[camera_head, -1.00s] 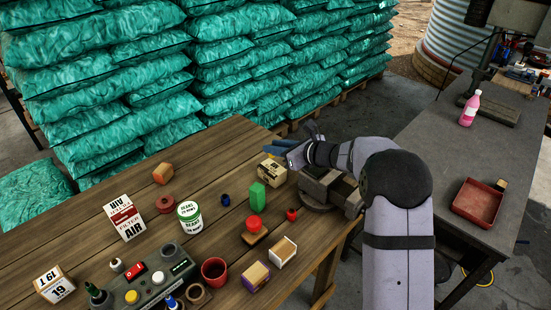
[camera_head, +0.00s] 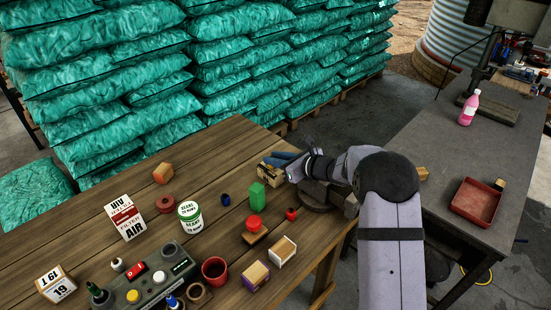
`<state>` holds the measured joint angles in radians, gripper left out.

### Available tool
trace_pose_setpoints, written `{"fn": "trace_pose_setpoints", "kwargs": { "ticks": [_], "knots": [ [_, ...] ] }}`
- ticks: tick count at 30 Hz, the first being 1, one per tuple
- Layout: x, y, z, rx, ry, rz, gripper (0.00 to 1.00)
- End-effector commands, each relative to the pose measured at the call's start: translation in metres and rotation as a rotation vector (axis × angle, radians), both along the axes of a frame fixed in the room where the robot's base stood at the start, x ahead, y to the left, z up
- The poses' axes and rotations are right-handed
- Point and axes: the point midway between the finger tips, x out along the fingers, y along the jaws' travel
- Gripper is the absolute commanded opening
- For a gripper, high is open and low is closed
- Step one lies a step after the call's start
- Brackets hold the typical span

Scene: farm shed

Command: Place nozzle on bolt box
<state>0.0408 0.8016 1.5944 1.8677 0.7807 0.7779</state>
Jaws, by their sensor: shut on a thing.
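My gripper (camera_head: 298,165) is near the back right edge of the wooden table, reaching in from the right. It is shut on a long blue thing (camera_head: 281,157), which I take to be the nozzle. Its outline is small and partly hidden by the gripper. A tan box with dark print (camera_head: 266,169), which I take to be the bolt box, sits on the table just below and left of the gripper in the picture. The blue thing overlaps the box's top in this view. I cannot tell whether they touch. The box's right side is hidden.
A grey vise (camera_head: 315,197) is under my arm at the table edge. A white-green can (camera_head: 190,215), a red-white filter box (camera_head: 125,217) and a control box (camera_head: 155,285) stand further left.

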Motion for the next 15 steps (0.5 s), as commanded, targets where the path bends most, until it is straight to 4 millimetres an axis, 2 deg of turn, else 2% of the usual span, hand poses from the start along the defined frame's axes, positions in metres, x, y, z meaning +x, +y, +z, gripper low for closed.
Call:
{"fn": "trace_pose_setpoints", "kwargs": {
  "ticks": [2,3,5,15],
  "knots": [
    [0.0000,0.0000,-0.0034,0.000,0.000,0.000,0.00],
    [0.0000,0.0000,-0.0031,0.000,0.000,0.000,0.23],
    [0.0000,0.0000,-0.0022,0.000,0.000,0.000,0.38],
    [0.0000,0.0000,-0.0013,0.000,0.000,0.000,0.40]
  ]
}}
